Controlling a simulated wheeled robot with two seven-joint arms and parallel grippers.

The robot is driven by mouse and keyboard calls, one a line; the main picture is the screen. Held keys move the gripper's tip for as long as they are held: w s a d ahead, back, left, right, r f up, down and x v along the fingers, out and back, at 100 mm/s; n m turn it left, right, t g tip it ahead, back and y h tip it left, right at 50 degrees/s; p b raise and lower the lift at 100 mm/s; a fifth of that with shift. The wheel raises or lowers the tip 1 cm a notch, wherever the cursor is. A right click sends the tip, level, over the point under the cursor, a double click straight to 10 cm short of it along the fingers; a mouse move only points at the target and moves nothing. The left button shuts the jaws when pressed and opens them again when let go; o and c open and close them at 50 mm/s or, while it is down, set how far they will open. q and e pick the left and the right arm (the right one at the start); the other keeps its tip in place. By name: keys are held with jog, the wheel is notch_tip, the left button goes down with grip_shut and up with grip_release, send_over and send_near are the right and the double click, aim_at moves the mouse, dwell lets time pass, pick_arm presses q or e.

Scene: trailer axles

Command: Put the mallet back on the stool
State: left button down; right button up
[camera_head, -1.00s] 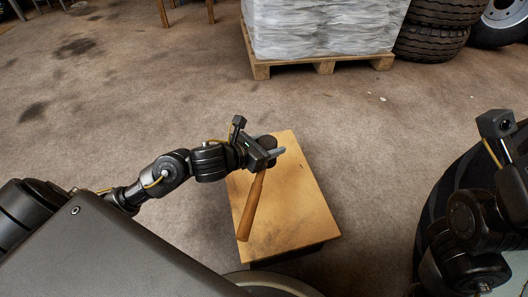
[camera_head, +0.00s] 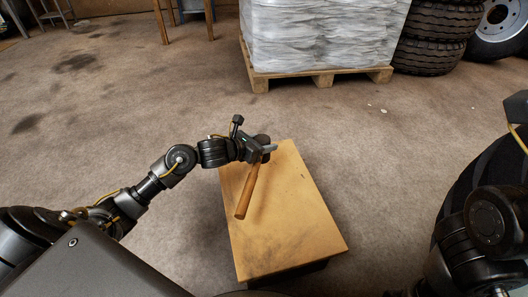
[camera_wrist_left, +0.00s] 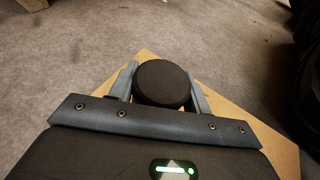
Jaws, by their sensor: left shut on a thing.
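The mallet (camera_head: 247,191) has a wooden handle and a dark round head. My left gripper (camera_head: 268,147) is shut on the mallet near its head, and the handle points toward the near side of the picture. In the left wrist view the dark mallet head (camera_wrist_left: 163,84) sits between the two grey fingers of my left gripper (camera_wrist_left: 163,90). The stool (camera_head: 290,225) has a flat wooden top and lies under the mallet. I cannot tell whether the mallet touches the stool top. My right arm shows at the right edge, but its gripper fingers are not visible.
A pallet (camera_head: 322,79) with a wrapped white load (camera_head: 325,35) stands at the back. Stacked tyres (camera_head: 440,35) stand to its right. A dark round shape (camera_head: 465,160) is at the right. The floor around the stool is mostly clear.

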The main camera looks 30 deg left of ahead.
aim_at(253, 175)
pick_arm(q)
jog(key=f+b, duration=0.3)
jog(key=shift+w+a+f, duration=0.1)
jog(key=shift+w+f, duration=0.15)
jog(key=shift+f, duration=0.1)
jog(key=shift+r, duration=0.1)
jog(key=shift+f, duration=0.2)
jog(key=c, duration=0.7)
grip_release()
jog(key=shift+o, duration=0.2)
jog(key=shift+r, duration=0.1)
jog(key=shift+s+a+r+p, duration=0.1)
jog(key=shift+s+r+p, duration=0.15)
jog(key=shift+p, duration=0.1)
jog(key=p+v, duration=0.4)
jog(key=v, duration=0.7)
jog(key=shift+s+p, duration=0.25)
jog(key=shift+p, duration=0.05)
jog(key=shift+a, duration=0.1)
